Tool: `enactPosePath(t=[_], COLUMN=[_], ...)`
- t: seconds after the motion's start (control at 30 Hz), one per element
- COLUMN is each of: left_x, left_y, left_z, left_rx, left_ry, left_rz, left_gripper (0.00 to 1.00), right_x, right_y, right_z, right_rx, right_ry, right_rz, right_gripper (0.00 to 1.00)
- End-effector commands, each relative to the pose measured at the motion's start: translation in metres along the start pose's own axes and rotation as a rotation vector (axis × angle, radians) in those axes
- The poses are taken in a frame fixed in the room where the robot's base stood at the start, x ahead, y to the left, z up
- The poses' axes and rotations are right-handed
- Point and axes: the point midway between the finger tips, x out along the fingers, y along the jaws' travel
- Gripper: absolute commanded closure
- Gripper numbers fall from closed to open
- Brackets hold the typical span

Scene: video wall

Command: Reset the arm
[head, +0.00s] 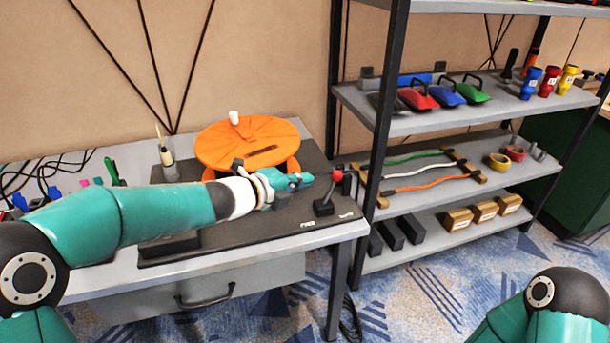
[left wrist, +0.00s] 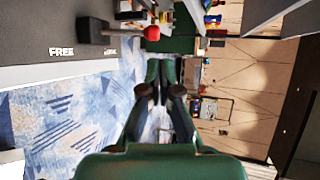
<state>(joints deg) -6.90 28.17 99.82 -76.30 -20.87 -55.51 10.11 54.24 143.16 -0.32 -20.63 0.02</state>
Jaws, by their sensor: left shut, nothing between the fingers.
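My left arm reaches across the desk from the left. Its gripper (head: 300,181) is shut and empty, above the dark mat (head: 270,232), left of a small lever with a red knob (head: 337,175). The gripper looks apart from the lever. The lever leans toward the right on a black base. Two small white labels lie in front of it. In the left wrist view the closed fingers (left wrist: 160,75) point into the room. The red knob (left wrist: 151,33) shows above them there, with a label reading FREE to its left. My right gripper is out of view.
An orange round table-like piece (head: 247,142) with a white peg stands behind my left gripper. A pen cup (head: 167,165) and cables are to the left. Blue patterned carpet lies in front.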

Motion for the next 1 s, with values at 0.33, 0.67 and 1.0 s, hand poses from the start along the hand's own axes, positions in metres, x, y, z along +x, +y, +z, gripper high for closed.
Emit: enactPosePath(t=[0.33,0.67,1.0], left_x=[-0.002,-0.052,-0.186], left_y=[0.02,0.216,0.325], left_z=[0.015,-0.084,-0.226], left_rx=[-0.051,-0.957,-2.149], left_ry=[-0.003,-0.057,-0.766], left_rz=[0.068,0.506,0.905], left_gripper=[1.0,1.0,1.0], right_x=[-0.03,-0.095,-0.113], right_y=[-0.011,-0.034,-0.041], right_z=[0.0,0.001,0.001], right_rx=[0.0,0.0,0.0], right_ry=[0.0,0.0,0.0], right_rz=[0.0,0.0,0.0], right_gripper=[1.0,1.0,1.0])
